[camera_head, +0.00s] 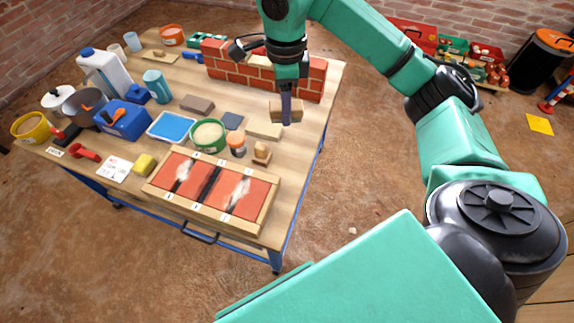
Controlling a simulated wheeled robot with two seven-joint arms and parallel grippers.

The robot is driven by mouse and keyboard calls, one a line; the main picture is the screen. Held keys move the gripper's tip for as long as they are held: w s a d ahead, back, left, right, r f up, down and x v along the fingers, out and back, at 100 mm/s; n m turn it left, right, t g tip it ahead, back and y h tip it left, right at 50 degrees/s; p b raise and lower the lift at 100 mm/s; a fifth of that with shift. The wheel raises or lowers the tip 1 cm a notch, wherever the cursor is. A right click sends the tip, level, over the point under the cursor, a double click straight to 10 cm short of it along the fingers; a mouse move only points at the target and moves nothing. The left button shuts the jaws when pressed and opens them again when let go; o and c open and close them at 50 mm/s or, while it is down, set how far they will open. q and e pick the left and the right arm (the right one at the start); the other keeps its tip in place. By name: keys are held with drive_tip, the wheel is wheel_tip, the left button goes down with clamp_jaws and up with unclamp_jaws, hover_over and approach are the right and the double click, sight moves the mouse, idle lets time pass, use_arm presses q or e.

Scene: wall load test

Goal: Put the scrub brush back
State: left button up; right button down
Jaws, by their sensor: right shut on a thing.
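My right gripper (286,99) reaches down over the right end of the workbench. It is shut on the scrub brush (294,112), a small tan, wooden-looking block partly hidden by the fingers. The brush is in front of the low brick wall (311,81); whether it touches the bench or the wall, I cannot tell. My left gripper is not in view.

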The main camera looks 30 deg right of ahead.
sight(287, 165)
drive_tip(key=f, duration=1.2)
drive_tip(key=f+b, duration=0.1)
drive_tip(key=f, duration=0.6)
drive_tip(key=shift+d, duration=0.25)
drive_tip(key=shift+f, duration=0.35)
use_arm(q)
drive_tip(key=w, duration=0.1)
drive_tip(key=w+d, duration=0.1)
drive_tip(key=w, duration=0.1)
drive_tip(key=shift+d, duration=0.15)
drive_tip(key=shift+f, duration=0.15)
use_arm(e)
drive_tip(key=shift+f, duration=0.1)
drive_tip(key=shift+c, duration=1.8)
unclamp_jaws()
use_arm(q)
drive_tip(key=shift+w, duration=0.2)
